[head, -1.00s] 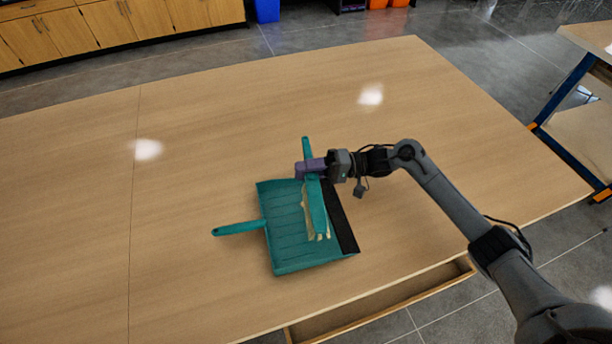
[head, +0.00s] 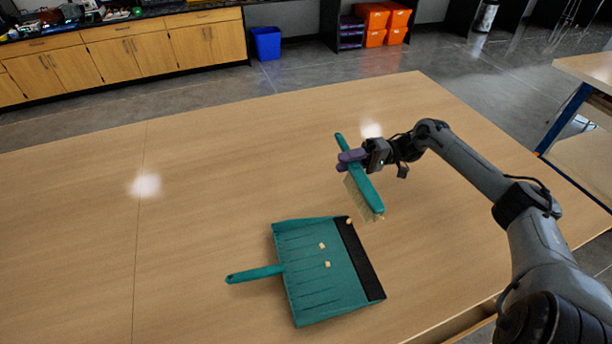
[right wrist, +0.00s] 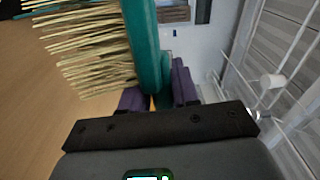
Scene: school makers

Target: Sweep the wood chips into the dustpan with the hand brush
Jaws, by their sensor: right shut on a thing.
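The teal dustpan (head: 310,290) lies on the table with its handle to the left and its black lip (head: 362,262) to the right. Two small pale wood chips (head: 322,245) (head: 327,264) lie inside the pan. A third chip (head: 348,221) is at the far end of the black lip; I cannot tell whether it is on the lip or beside it. My right gripper (head: 350,161) is shut on the handle of the teal hand brush (head: 366,192), beyond the pan and to its right. The straw-coloured bristles (right wrist: 90,45) fill the upper left of the right wrist view. My left gripper is out of view.
The wooden table (head: 200,220) is clear to the left and behind the pan. A blue bin (head: 266,43), orange boxes (head: 384,22) and wooden cabinets (head: 120,58) stand beyond it. Another table (head: 585,120) is at the right.

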